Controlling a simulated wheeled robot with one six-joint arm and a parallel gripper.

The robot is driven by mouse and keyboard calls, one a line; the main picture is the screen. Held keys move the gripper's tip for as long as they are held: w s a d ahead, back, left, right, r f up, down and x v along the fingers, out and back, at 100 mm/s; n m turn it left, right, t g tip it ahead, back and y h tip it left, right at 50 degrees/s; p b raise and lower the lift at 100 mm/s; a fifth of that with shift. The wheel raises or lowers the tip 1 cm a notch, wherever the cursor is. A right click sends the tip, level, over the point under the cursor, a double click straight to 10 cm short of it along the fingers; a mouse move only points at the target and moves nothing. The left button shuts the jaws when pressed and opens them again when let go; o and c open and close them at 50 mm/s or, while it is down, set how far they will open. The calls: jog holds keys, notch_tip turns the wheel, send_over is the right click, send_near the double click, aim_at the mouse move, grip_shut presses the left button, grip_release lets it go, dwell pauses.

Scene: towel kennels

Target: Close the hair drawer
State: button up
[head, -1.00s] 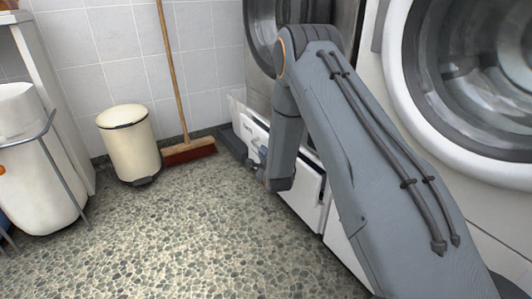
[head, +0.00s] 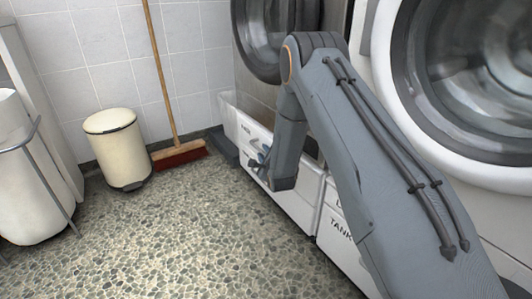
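The hair drawer (head: 234,124) is a long white drawer low under the far machine, with small dark lettering that I cannot read for sure. Its front appears to stand out from the machine, but my arm hides its middle and how far it is out. My gripper (head: 259,166) is low at the drawer's front, close to its face. Whether it touches the face cannot be told. The fingers are small and partly hidden behind my wrist, so their opening does not show.
A white panel lettered "TANK" (head: 341,229) is beside the drawer on the right. Round machine doors (head: 268,40) are above. A broom (head: 178,154) leans on the tiled wall beside a cream bin (head: 117,150). A white container (head: 27,190) stands left. The speckled floor (head: 170,240) is clear.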

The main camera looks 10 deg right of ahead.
jog(key=shift+w+d+r, duration=0.1)
jog(key=shift+d+r, duration=0.05)
jog(key=shift+r, duration=0.05)
jog(key=p+v, duration=0.3)
jog(key=v, duration=0.3)
jog(key=shift+s, duration=0.35)
jog(key=shift+s+p, duration=0.4)
jog(key=shift+s, duration=0.25)
